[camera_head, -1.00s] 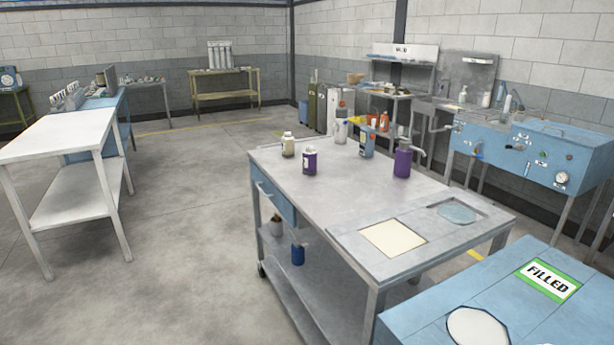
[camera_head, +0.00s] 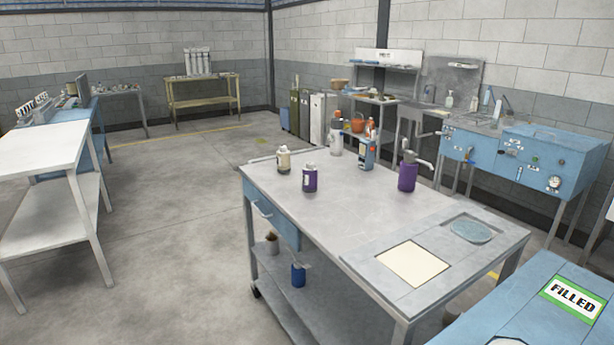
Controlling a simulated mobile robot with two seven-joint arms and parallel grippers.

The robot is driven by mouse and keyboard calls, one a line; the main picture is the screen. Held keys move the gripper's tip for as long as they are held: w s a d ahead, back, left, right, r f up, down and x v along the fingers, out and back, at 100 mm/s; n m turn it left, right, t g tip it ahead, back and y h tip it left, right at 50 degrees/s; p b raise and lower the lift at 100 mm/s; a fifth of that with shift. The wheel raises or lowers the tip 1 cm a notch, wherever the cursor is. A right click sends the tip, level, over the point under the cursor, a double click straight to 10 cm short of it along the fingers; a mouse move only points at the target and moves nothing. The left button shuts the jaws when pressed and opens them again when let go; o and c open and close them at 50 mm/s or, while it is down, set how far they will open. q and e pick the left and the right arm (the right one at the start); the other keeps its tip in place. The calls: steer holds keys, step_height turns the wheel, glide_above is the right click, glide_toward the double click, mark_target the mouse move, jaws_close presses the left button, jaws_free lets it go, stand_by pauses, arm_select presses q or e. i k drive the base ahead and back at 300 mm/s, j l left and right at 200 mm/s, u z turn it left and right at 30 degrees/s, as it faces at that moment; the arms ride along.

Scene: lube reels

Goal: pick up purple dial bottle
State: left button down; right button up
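Two purple bottles stand upright on the grey metal table (camera_head: 345,215). The smaller purple bottle (camera_head: 310,179) has a pale cap and a light label and stands near the table's left side. The larger purple bottle (camera_head: 407,176) has a grey pump top with a spout and stands near the far right edge. I cannot tell from a dial mark which one is the dial bottle. Neither of my grippers shows in the head view.
A cream bottle (camera_head: 284,160), a white bottle (camera_head: 336,140) and a blue-grey container (camera_head: 367,152) stand on the same table. A blue bench (camera_head: 530,305) with a FILLED sign is at lower right. A white table (camera_head: 45,150) stands left. Floor between is clear.

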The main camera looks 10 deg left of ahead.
mark_target(310, 177)
steer(key=i+j, duration=0.2)
steer(key=j, duration=0.15)
steer(key=i+j+z, duration=0.1)
steer(key=j, duration=0.25)
steer(key=i+j, duration=0.3)
steer(key=i+j+z, duration=0.1)
steer(key=j, duration=0.3)
steer(key=i+j, duration=0.3)
steer(key=i+j+z, duration=0.1)
steer(key=j, duration=0.35)
steer(key=i+j, duration=0.2)
steer(key=j, duration=0.2)
steer(key=i+z, duration=0.05)
